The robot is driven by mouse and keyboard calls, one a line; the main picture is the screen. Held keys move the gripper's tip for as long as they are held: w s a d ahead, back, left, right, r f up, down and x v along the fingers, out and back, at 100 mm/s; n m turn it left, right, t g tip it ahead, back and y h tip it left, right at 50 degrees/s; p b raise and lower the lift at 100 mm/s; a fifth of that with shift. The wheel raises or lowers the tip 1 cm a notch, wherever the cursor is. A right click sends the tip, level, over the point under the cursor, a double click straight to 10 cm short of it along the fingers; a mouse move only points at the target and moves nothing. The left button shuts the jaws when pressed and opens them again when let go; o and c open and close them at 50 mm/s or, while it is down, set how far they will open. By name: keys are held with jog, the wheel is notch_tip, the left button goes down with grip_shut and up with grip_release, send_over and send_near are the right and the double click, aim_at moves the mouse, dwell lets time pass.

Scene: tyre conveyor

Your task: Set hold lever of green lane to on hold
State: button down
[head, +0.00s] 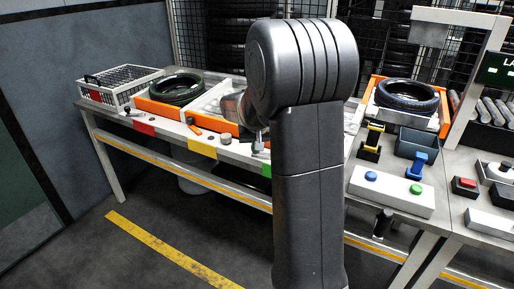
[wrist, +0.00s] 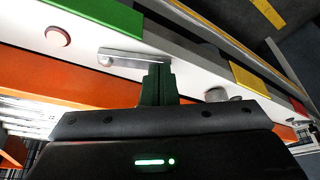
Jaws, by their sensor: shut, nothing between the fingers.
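The green lane's tag (wrist: 105,14) is on the white front rail in the wrist view, and it shows partly in the head view (head: 266,170) beside my arm. A flat silver lever (wrist: 125,57) lies along the rail next to the green tag. My gripper (wrist: 158,70) is shut and empty, its dark fingertips close to the lever's right end. I cannot tell whether they touch it. In the head view my arm hides much of the green lane.
A round reddish button (wrist: 57,37) is left of the lever. A grey knob (wrist: 216,95) and yellow tag (wrist: 248,78) are to the right. In the head view, a green-marked tyre (head: 178,88) and wire basket (head: 120,85) stand left; a blue-marked tyre (head: 408,96) stands right.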

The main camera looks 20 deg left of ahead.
jog(key=m, duration=0.1)
jog(key=w+a+m+h, duration=0.1)
jog(key=m, duration=0.1)
jog(key=shift+w, duration=0.3)
jog(key=w+m, duration=0.1)
jog(key=w+m+h, duration=0.1)
jog(key=m, duration=0.1)
jog(key=shift+a+m+t, duration=0.3)
jog(key=shift+w, duration=0.25)
dwell(0.3)
